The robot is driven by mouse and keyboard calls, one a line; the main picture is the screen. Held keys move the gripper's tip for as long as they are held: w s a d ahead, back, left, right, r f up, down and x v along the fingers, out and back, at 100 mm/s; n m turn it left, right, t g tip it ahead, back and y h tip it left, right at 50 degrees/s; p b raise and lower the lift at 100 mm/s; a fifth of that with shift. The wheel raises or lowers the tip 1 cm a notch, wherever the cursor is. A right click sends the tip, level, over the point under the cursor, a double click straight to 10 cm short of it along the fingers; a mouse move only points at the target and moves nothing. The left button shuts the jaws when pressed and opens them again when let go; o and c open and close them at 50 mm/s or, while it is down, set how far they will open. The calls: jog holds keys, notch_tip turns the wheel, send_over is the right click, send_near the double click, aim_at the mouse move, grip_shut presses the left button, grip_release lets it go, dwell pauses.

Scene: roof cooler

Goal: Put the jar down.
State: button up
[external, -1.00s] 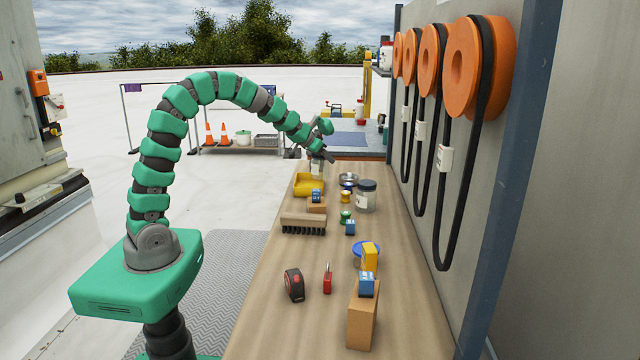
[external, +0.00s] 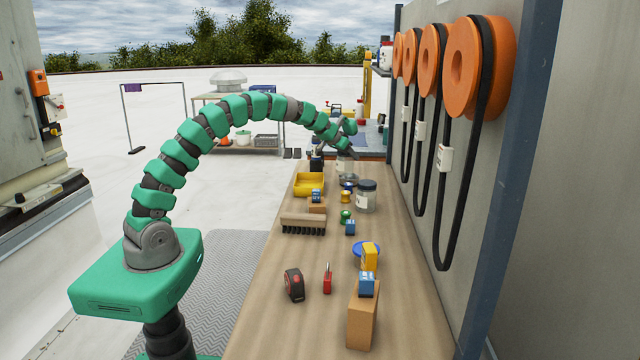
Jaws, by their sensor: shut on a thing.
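My gripper (external: 349,142) is at the far end of the workbench (external: 285,285), shut on a small pale jar (external: 344,167). The jar hangs below the fingers and looks roughly upright. It appears just behind a small metal dish (external: 349,181). I cannot tell whether its base touches the bench top. A second, larger clear jar with a dark lid (external: 367,197) stands on the bench nearer the camera, to the right of the held jar.
A yellow tray (external: 310,184), a brush (external: 303,223), small spools (external: 345,216) and blue blocks (external: 350,228) crowd the middle. A wall with orange pulleys (external: 475,67) borders the right.

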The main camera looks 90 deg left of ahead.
aim_at(352, 162)
jog(key=shift+w+a+f, duration=0.1)
jog(key=shift+w+a, duration=0.75)
jog(key=shift+w, duration=0.05)
jog(key=shift+w+f, duration=0.1)
jog(key=shift+f, duration=1.65)
jog(key=shift+f, duration=0.2)
jog(key=shift+f+b, duration=0.35)
jog(key=o, duration=1)
jog(key=shift+r, duration=0.1)
